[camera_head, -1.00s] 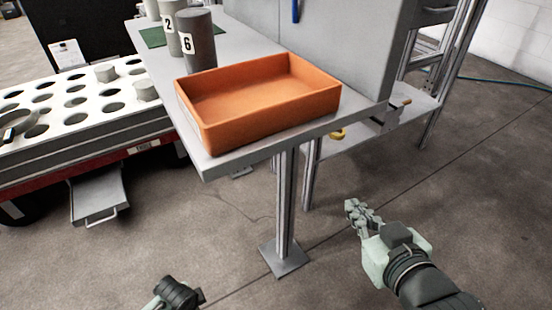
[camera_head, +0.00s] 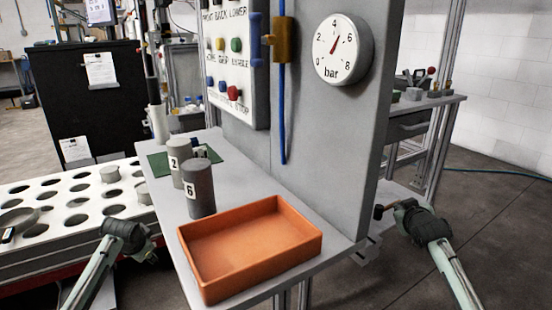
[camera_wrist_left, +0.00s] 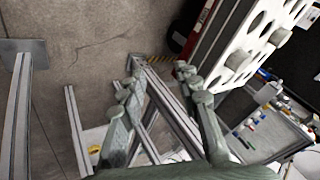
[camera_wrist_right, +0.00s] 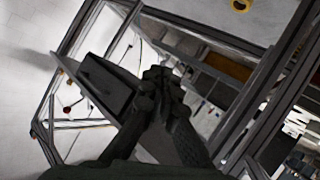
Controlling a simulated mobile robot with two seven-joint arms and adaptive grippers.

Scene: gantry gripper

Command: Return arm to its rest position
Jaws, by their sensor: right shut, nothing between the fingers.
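My right arm (camera_head: 432,235) comes up from the lower right in the head view, beside the right end of the bench; its fingers are hard to make out there. In the right wrist view my right gripper (camera_wrist_right: 158,76) has its fingers together with nothing between them. My left arm (camera_head: 95,270) comes in at the lower left in the head view, left of the orange tray. In the left wrist view my left gripper (camera_wrist_left: 158,68) has its fingers spread, with nothing between them, and floor and metal frame bars behind.
The bench holds the orange tray (camera_head: 203,292) and grey cylinders marked 6 (camera_head: 199,200) and 2 (camera_head: 178,150). A panel with a pressure gauge (camera_head: 342,48) stands behind. A white plate with round holes (camera_head: 60,222) is at left. Floor at right is open.

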